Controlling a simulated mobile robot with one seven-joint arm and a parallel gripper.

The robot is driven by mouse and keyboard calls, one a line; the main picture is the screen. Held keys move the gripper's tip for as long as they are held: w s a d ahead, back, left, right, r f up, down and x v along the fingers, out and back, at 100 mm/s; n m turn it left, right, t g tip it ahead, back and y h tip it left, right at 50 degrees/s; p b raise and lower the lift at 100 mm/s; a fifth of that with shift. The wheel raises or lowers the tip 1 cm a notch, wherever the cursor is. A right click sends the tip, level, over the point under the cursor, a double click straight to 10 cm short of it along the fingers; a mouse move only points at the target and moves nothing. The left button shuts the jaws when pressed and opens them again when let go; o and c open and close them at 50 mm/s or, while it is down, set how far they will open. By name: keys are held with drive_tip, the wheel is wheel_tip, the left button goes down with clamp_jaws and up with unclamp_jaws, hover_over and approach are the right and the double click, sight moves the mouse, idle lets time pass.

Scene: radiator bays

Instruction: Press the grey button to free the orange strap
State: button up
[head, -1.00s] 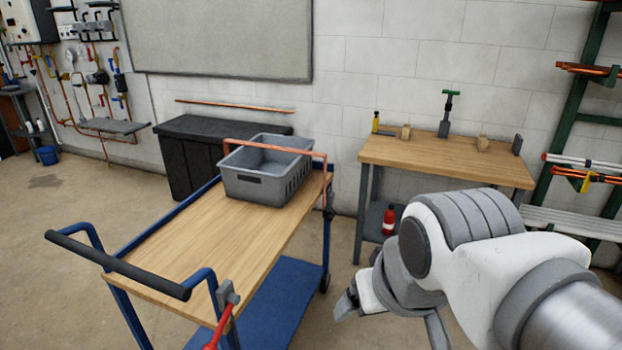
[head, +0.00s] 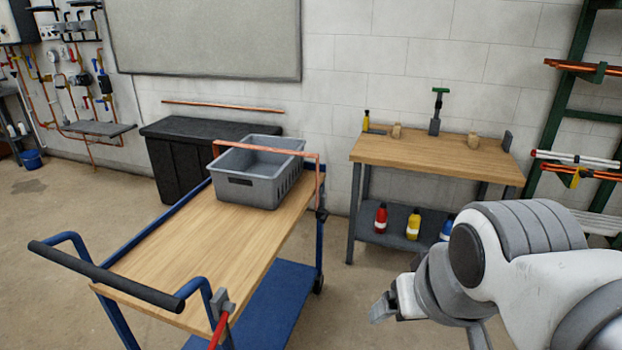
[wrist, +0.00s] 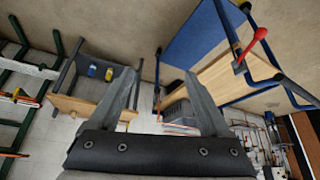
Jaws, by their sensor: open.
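An orange strap-like band (head: 266,149) runs over the grey crate (head: 262,188) on the cart and drops at its right side to a small dark fitting (head: 321,213) on the cart's edge. I cannot make out a grey button there. A grey block (head: 222,302) with a red handle (head: 219,328) sits at the cart's near right corner; the handle also shows in the wrist view (wrist: 251,48). My gripper (wrist: 163,78) is open and empty, its fingers spread. In the head view it is at the lower right, apart from the cart.
The wood-topped cart (head: 190,255) has a dark push handle (head: 105,272) at its near end. A workbench (head: 435,152) with bottles (head: 413,224) below stands by the wall, next to a green rack (head: 560,110). A black bin (head: 190,150) stands behind the cart. Open floor lies between cart and bench.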

drive_tip(key=shift+r, duration=0.25)
drive_tip(key=c, duration=0.3)
wheel_tip(320, 180, up, 2)
drive_tip(key=shift+p, duration=1.25)
drive_tip(key=c, duration=0.5)
drive_tip(key=shift+r, duration=0.1)
drive_tip(key=shift+c, duration=1.3)
drive_tip(key=shift+f, duration=0.2)
clamp_jaws()
drive_tip(key=shift+w, duration=0.1)
